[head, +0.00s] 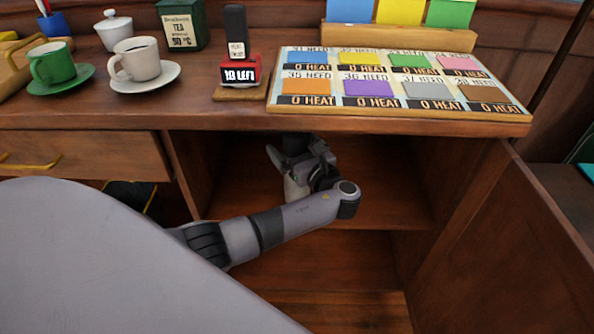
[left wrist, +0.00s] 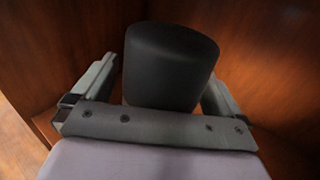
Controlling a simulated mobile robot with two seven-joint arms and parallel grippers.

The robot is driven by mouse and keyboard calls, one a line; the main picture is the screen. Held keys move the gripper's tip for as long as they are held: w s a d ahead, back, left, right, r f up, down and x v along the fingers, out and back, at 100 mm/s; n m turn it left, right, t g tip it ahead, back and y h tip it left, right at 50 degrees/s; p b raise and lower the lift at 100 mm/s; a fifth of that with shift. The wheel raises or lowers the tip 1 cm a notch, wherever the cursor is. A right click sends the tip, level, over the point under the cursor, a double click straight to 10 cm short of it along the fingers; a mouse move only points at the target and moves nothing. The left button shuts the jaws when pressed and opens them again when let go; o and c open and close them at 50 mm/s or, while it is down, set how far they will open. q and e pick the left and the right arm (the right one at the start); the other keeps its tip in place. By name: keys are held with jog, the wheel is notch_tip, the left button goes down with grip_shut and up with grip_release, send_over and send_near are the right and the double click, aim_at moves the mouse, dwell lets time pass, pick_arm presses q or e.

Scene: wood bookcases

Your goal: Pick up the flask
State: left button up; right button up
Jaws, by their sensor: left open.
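The flask shows as a black rounded top (left wrist: 168,65) in the left wrist view, between the two fingers of my left gripper (left wrist: 160,88). The fingers stand open on either side of it, and I cannot tell whether either one touches it. In the head view my left gripper (head: 294,166) is inside the open cabinet under the counter. A dark part of the flask (head: 296,143) shows there just under the counter edge, largely hidden by my gripper. My right gripper is in neither view.
The cabinet's shelf (head: 385,208) is otherwise bare where I see it. Its door (head: 500,240) stands open at the right. On the counter above are a white cup (head: 136,62), a green cup (head: 51,64), a stamp (head: 237,35) and a labelled board (head: 400,78).

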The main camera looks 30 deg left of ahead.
pick_arm(q)
jog(key=shift+a, duration=0.1)
jog(key=c, duration=1.7)
jog(key=shift+w, duration=0.1)
jog(key=shift+c, duration=0.3)
jog(key=shift+r, duration=0.2)
